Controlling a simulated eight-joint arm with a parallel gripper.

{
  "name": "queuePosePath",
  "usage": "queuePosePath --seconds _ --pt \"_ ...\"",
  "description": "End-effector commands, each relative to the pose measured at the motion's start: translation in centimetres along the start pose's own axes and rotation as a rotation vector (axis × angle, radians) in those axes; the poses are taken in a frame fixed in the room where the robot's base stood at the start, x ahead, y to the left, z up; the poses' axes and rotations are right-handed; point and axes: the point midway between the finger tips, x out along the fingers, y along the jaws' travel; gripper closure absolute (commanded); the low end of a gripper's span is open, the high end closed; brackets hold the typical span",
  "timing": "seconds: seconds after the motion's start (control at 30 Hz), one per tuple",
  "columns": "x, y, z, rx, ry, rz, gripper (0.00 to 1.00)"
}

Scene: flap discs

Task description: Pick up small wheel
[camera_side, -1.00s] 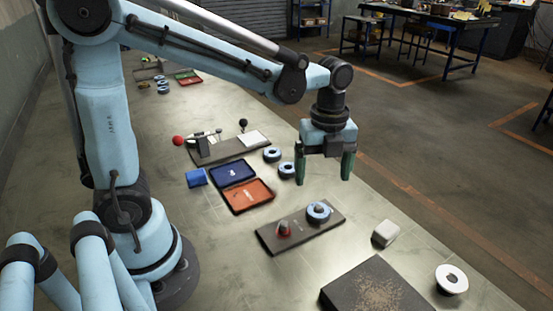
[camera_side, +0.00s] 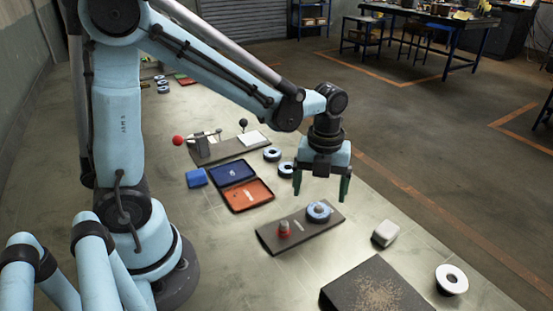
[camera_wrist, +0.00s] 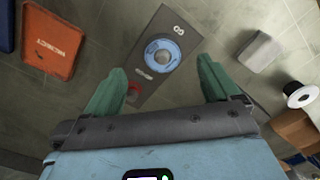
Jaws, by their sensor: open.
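I cannot tell which disc is the small wheel. A blue ring-shaped disc (camera_side: 317,218) sits around a grey post on a dark plate (camera_side: 278,240). In the wrist view this disc (camera_wrist: 151,58) lies between my fingers, farther off. A red piece (camera_side: 283,234) stands at the plate's other post; a finger partly hides it in the wrist view. My gripper (camera_side: 320,188) is open and empty, pointing down above the plate, touching nothing.
A blue tray (camera_side: 219,179) and an orange tray (camera_side: 238,205) lie left of the plate.

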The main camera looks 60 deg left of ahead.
Motion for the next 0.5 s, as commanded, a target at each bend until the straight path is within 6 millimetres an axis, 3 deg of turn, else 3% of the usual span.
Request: queuePosePath --seconds 0.5 --pt "5.0 -0.3 -0.4 0.000 -0.001 -0.001 0.11"
